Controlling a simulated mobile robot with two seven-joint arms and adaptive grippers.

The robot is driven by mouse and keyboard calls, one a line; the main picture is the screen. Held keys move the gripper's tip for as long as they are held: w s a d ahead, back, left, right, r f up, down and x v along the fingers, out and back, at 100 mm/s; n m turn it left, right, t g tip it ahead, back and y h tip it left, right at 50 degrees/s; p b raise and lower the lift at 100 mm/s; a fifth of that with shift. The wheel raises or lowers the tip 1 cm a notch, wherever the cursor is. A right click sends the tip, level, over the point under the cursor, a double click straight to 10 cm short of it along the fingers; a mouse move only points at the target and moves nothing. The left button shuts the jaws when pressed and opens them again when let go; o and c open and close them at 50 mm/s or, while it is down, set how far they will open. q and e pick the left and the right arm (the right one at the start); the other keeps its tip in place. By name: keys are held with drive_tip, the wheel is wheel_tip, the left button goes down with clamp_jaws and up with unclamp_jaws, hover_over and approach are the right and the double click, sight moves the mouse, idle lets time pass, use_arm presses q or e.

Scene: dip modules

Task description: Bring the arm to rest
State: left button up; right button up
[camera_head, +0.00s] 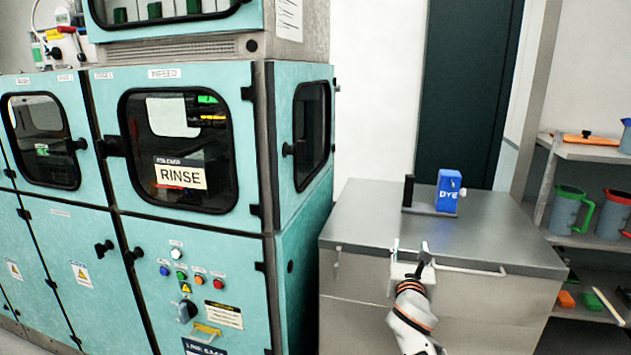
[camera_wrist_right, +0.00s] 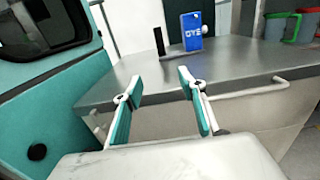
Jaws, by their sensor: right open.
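My right gripper (camera_head: 409,252) is in front of the front edge of a steel-topped cabinet, near its rail. In the right wrist view my right gripper (camera_wrist_right: 153,90) shows two teal-padded fingers spread apart with nothing between them. A blue box marked DYE (camera_head: 447,191) stands upright on a small dark stand on the cabinet top, beyond the gripper and apart from it. The blue box also shows in the right wrist view (camera_wrist_right: 191,31). My left gripper is not in view.
The steel cabinet top (camera_head: 375,215) is mostly bare. A teal machine with a RINSE window (camera_head: 180,150) stands close on the left. Shelves on the right hold jugs (camera_head: 567,210). A rail (camera_head: 470,268) runs along the cabinet front.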

drive_tip(key=s+f+m+g+y, duration=0.2)
drive_tip(key=s+f+m, duration=0.6)
drive_tip(key=f, duration=0.5)
drive_tip(key=s+f+m+g+y, duration=0.2)
drive_tip(key=s+f+m, duration=0.3)
drive_tip(key=s+f, duration=0.65)
drive_tip(key=s+a+f+m+g+y, duration=0.1)
drive_tip(key=s+f+m, duration=0.3)
drive_tip(key=s, duration=0.4)
drive_tip(key=s+f+m+g+y, duration=0.1)
drive_tip(key=s+f+m, duration=0.2)
drive_tip(key=s+m, duration=0.3)
drive_tip(key=s+a+f+m+g+y, duration=0.1)
drive_tip(key=s+f+m, duration=0.3)
drive_tip(key=s, duration=0.7)
drive_tip(key=shift+s+a+f+m, duration=0.2)
drive_tip(key=shift+a+f+m, duration=0.15)
drive_tip(key=shift+m, duration=0.55)
